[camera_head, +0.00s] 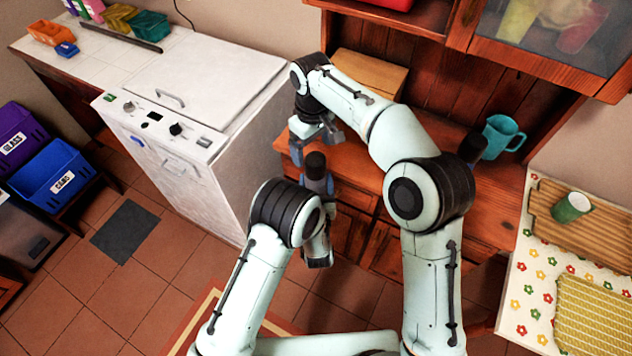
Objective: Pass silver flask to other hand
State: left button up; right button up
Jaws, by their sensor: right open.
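A dark-capped upright thing (316,161), which looks like the silver flask, shows just below my right gripper, near the counter's front edge. Only its cap and part of a grey body are clear. My right gripper (316,146) is open, reaching down from above with its fingers close to the cap; I cannot tell whether they touch it. My left arm comes in from the lower left and bends near the flask. Its gripper (321,186) is mostly hidden behind its own arm, by the flask's lower body. I cannot tell whether its jaws are closed on it.
The wooden counter (350,165) bears a teal mug (502,137) at the right and a wooden box (368,75) at the back. A white appliance (205,85) stands at left. Tiled floor lies open at lower left.

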notch_tip(320, 180, up, 5)
jog(key=shift+w, duration=0.15)
jog(key=w+d+f+n+t+y, duration=0.25)
jog(key=w+f+n+t, duration=0.2)
jog(key=w+f, duration=0.55)
jog(key=s+d+f+m+g, duration=0.2)
jog(key=s+d+f+m, duration=0.7)
jog(key=s+d+f, duration=0.55)
jog(key=s+a+f+m+g, duration=0.1)
jog(key=s+a+f+m, duration=0.2)
jog(key=s+f, duration=0.6)
jog(key=s+a+f+m+g+y, duration=0.1)
jog(key=s+a+f+m, duration=0.3)
jog(key=s+f, duration=0.4)
jog(key=s, duration=0.7)
jog(key=shift+s+f, duration=0.35)
jog(key=shift+s, duration=0.05)
